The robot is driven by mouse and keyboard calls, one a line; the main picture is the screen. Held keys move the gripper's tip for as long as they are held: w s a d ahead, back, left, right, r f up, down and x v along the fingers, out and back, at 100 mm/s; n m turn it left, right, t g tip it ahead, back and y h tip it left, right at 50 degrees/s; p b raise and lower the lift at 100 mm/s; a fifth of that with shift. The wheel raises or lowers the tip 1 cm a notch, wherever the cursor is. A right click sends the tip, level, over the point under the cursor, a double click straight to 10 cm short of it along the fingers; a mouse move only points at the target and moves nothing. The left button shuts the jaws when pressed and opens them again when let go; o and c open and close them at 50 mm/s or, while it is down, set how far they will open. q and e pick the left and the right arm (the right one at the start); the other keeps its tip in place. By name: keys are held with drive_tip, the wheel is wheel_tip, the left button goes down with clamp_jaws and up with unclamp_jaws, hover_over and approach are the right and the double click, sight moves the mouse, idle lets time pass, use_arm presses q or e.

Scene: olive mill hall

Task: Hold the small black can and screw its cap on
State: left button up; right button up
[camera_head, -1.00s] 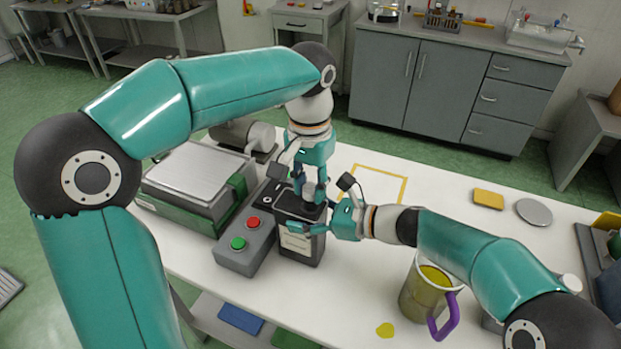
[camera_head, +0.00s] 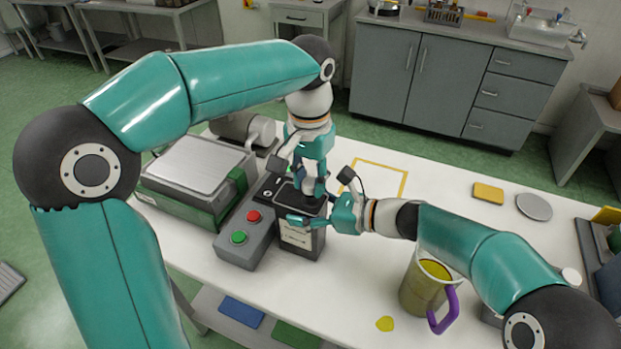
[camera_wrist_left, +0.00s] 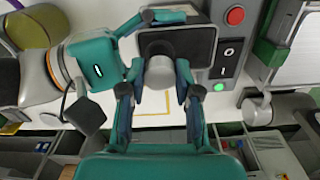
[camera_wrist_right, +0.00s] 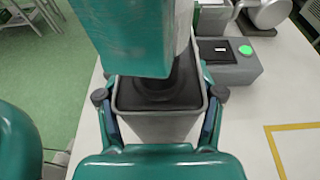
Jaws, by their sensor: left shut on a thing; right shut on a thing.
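The small black can (camera_head: 300,240) stands upright on the white table, with a pale label on its front; its dark top and grey side show in the right wrist view (camera_wrist_right: 160,126). My right gripper (camera_head: 312,220) is shut on the can's body from the right, a finger on each side (camera_wrist_right: 160,108). My left gripper (camera_head: 313,186) points down from above and is shut on the cap, seen as a grey round end (camera_wrist_left: 159,64) between its fingers. The cap is at the can's top. Whether its thread is engaged is hidden.
A grey button box (camera_head: 245,240) with red and green buttons stands close to the can's left. A scale (camera_head: 190,170) is further left. A yellow-filled mug (camera_head: 412,290) with a purple handle stands right of the can. A yellow outlined square (camera_head: 400,185) lies behind.

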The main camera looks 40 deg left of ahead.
use_arm(q)
drive_tip(key=shift+f, duration=1.2)
idle(2.5)
drive_tip(key=o, duration=0.8)
drive_tip(key=shift+c, duration=0.4)
drive_tip(key=shift+c, duration=0.7)
